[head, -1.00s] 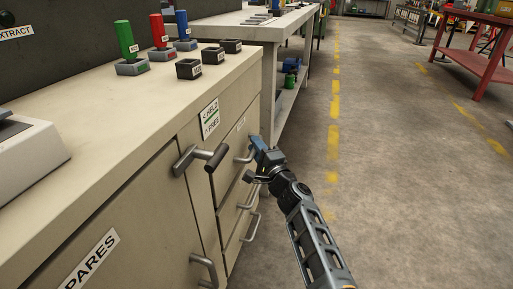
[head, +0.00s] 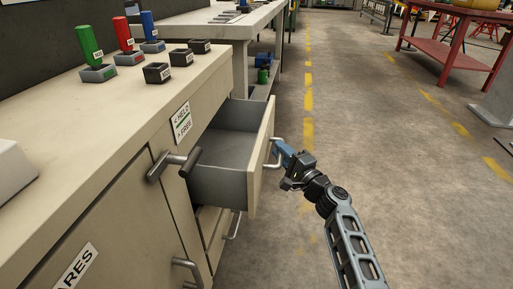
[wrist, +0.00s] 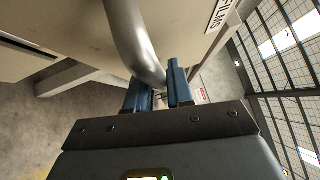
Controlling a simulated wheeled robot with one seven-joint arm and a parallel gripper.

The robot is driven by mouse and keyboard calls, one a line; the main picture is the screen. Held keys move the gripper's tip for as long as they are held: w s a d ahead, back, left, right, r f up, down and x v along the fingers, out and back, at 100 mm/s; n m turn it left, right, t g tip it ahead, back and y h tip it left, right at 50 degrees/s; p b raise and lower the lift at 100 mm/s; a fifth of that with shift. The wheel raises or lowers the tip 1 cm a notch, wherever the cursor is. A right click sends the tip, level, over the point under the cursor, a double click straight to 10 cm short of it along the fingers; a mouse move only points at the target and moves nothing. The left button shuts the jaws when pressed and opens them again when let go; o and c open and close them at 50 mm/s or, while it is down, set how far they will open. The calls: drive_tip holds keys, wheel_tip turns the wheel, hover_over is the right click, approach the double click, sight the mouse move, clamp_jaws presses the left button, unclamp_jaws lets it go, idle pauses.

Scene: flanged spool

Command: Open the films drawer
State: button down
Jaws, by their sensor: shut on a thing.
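The films drawer (head: 262,160) is the top drawer of the stack at the cabinet's right end. It stands pulled well out, and its grey inside (head: 225,150) shows empty in the visible part. Its label reads FILMS in the wrist view (wrist: 222,14). My gripper (head: 279,150) is at the drawer front, its blue fingers shut on the curved metal handle (head: 276,155). In the wrist view the handle (wrist: 135,45) runs down between the two fingers (wrist: 158,90). The far part of the drawer's inside is hidden by the cabinet.
A lever handle (head: 180,163) sticks out left of the drawer, below a HELD/FREE label (head: 182,122). Closed drawers with handles (head: 234,225) lie below. Green, red and blue handled items (head: 89,40) stand on the cabinet top. The floor (head: 400,170) to the right is clear.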

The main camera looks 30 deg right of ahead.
drive_tip(key=s+d, duration=0.5)
drive_tip(key=d, duration=0.2)
drive_tip(key=shift+s+d, duration=0.4)
drive_tip(key=shift+f, duration=0.1)
drive_tip(key=c, duration=1.1)
unclamp_jaws()
drive_tip(key=s+d+f, duration=0.1)
drive_tip(key=s, duration=0.6)
drive_tip(key=shift+s+p, duration=0.3)
drive_tip(key=shift+p, duration=0.1)
drive_tip(key=shift+d, duration=0.1)
